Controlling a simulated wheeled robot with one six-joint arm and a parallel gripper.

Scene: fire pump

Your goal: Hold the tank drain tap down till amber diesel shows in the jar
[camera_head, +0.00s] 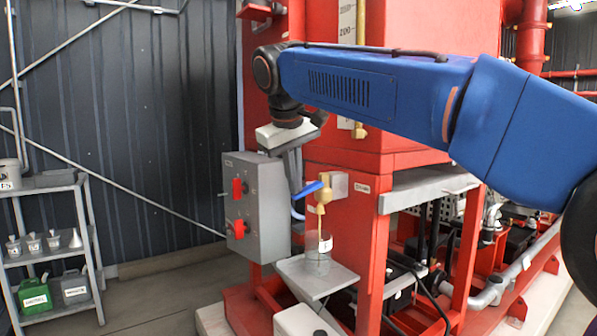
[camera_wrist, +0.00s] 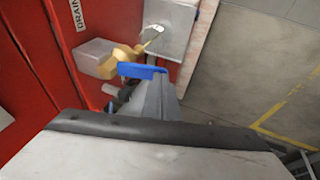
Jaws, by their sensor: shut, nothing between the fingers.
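The brass drain tap (camera_head: 323,197) sticks out from the red tank frame. Its blue lever (camera_head: 308,189) points left with its outer end a little lower. My gripper (camera_head: 299,190) is shut and empty, pointing down, with its fingertips at the lever. In the wrist view the shut fingers (camera_wrist: 157,82) overlap the blue lever (camera_wrist: 140,70) beside the brass tap (camera_wrist: 118,57); I cannot tell whether they touch or press it. A clear jar (camera_head: 318,262) stands under the spout on a small grey shelf (camera_head: 290,273). Its contents look greyish; no amber is clear.
A grey control box (camera_head: 262,190) with red switches stands close left of my gripper. A rack (camera_head: 50,185) with small jars and cans is at the far left. Red frame posts and pump pipes are on the right.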

